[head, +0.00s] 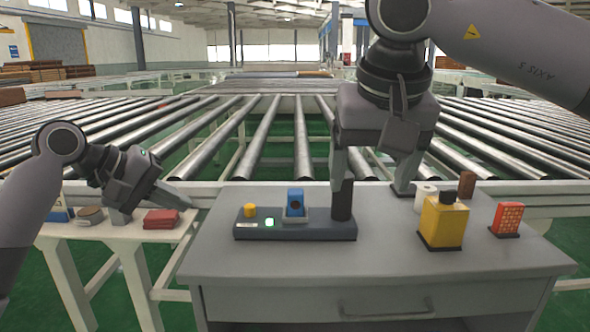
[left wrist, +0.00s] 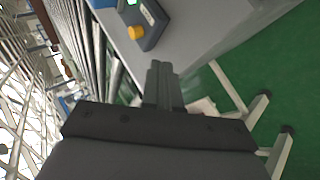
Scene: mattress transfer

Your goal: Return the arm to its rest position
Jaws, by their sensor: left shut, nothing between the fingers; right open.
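My left gripper (head: 180,201) is at the left, over the gap between a small white side table and the grey desk. Its fingers are shut and empty, and in the left wrist view (left wrist: 162,82) they lie together, pointing towards the desk's edge. My right gripper (head: 371,186) points down over the desk, fingers apart. Its left finger is at the top of a black upright post (head: 343,205) at the right end of the control box (head: 318,230); I cannot tell whether they touch. Nothing shows held between its fingers.
The grey desk (head: 290,272) carries the control box with a yellow knob (head: 250,210) and blue switch (head: 295,201). A yellow bottle (head: 443,222) and red-orange box (head: 507,218) stand right. Roller conveyors run behind.

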